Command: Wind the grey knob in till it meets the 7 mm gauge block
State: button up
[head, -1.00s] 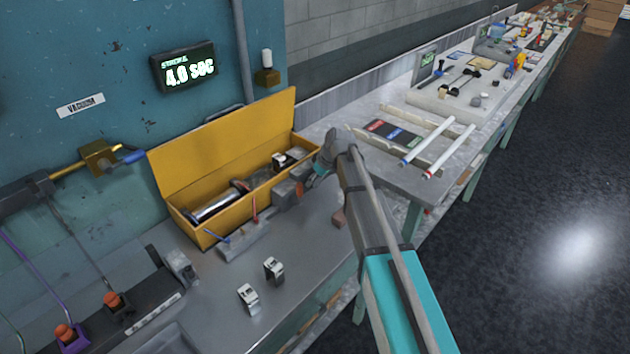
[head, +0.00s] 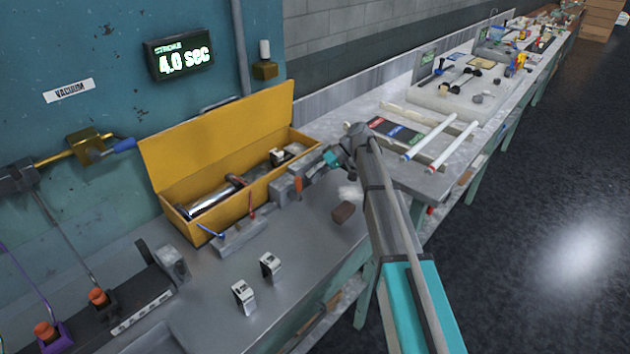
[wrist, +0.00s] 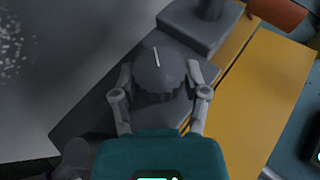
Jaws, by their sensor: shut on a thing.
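The grey knob (wrist: 158,76), round with a white line on its face, sits between my gripper's fingers in the wrist view. My gripper (wrist: 161,88) is shut on it, one finger on each side. In the head view my gripper (head: 318,168) is at the right end of a grey fixture (head: 283,190) in front of the yellow box; the knob is too small and covered to make out there. Two small silver blocks (head: 270,265) (head: 243,297) stand on the bench, their labels unreadable. I cannot tell whether either is the 7 mm gauge block. The gap at the knob's tip is hidden.
The open yellow box (head: 225,155) holds a metal cylinder (head: 215,200).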

jog(key=shift+f, duration=0.1)
dwell(0.3)
jog(key=o, duration=1.1)
jog(key=shift+o, duration=0.2)
jog(key=shift+r+p, duration=0.2)
jog(key=shift+p, duration=0.2)
